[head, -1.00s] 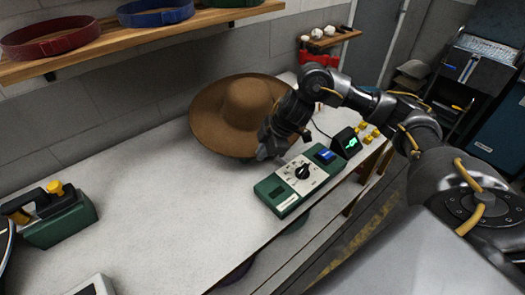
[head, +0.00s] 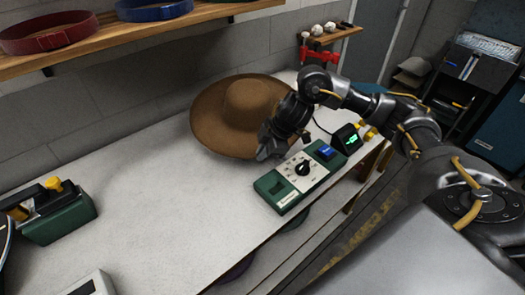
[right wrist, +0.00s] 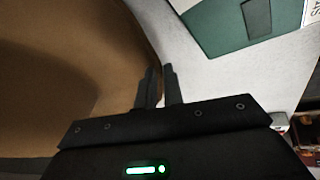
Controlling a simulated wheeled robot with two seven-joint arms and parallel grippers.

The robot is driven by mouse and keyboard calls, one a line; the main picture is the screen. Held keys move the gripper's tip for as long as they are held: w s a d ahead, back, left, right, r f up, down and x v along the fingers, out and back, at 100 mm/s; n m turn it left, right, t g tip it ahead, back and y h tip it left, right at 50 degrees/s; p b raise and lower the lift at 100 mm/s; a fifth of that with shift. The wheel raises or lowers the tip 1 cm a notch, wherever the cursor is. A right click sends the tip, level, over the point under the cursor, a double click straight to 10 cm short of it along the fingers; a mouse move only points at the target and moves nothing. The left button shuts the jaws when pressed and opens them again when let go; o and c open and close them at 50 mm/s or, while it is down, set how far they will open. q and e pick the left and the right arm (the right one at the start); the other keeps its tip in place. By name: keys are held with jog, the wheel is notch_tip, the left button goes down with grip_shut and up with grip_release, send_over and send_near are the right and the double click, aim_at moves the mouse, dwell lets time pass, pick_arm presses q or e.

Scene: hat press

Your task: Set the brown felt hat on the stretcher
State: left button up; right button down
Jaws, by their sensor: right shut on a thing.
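The brown felt hat (head: 240,112) sits at the back of the white worktop, tilted slightly, with its wide brim toward me. My right gripper (head: 266,146) reaches to the hat's near right brim edge and is shut on it. In the right wrist view the brown brim (right wrist: 70,70) fills the left side, and the fingers (right wrist: 158,88) meet its edge. No stretcher can be made out clearly in these views. My left gripper is not in view.
A green control box with a dial (head: 297,178) stands just right of the gripper. A green device with a yellow knob (head: 58,213) stands at the left. A shelf (head: 130,36) with hat bands hangs above. The middle of the worktop (head: 180,210) is clear.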

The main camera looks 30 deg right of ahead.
jog(key=shift+f, duration=0.45)
dwell(0.4)
jog(key=c, duration=1.4)
grip_release()
jog(key=shift+c, duration=0.2)
jog(key=v, duration=1)
jog(key=shift+r, duration=0.35)
jog(key=shift+s+d, duration=0.15)
